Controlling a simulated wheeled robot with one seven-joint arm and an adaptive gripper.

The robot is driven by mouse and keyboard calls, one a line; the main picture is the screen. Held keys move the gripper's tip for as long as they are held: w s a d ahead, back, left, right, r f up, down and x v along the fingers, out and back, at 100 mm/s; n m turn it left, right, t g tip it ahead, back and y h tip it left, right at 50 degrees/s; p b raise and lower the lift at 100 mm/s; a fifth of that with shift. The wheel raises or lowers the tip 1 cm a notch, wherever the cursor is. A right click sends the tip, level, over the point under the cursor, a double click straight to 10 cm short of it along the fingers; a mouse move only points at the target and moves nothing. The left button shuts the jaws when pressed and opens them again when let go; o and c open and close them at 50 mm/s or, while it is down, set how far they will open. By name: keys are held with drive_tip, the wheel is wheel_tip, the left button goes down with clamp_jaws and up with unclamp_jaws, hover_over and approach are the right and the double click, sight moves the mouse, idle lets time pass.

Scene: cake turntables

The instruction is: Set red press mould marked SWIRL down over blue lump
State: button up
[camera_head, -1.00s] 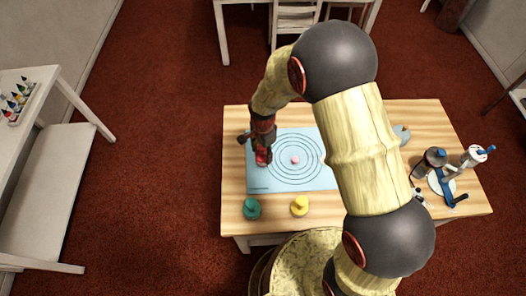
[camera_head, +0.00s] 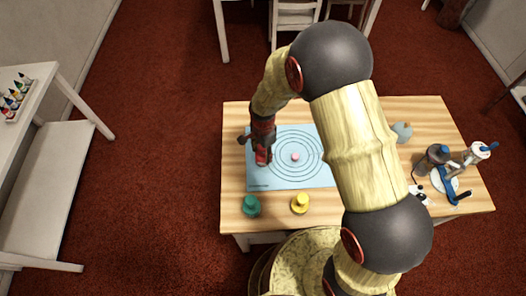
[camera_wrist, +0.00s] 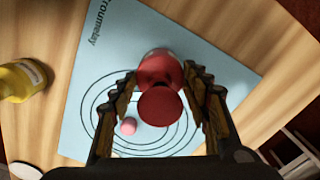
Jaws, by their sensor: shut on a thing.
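My gripper (camera_wrist: 165,85) is shut on a red press mould (camera_wrist: 160,103), a round knob above a wider red body. In the head view my gripper (camera_head: 263,148) holds the red mould (camera_head: 261,157) over the left part of the light blue mat (camera_head: 262,181). No SWIRL mark is readable. A small pink lump (camera_head: 295,157) sits inside the mat's rings, right of the mould; it also shows in the wrist view (camera_wrist: 128,127). I see no clearly blue lump. Whether the mould touches the mat cannot be told.
A green mould (camera_head: 251,205) and a yellow mould (camera_head: 300,203) stand at the table's front edge. A grey-blue thing (camera_head: 402,132) is partly behind my arm. A blue-handled device (camera_head: 470,155) stands at the right. The wooden table (camera_head: 235,165) is bare left of the mat.

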drive_tip(key=o, duration=1.4)
drive_tip(key=shift+f, duration=0.1)
drive_tip(key=shift+c, duration=0.2)
drive_tip(key=shift+o, duration=0.2)
drive_tip(key=o, duration=0.3)
drive_tip(key=shift+r+p, duration=2.35)
drive_tip(key=shift+r, duration=1.2)
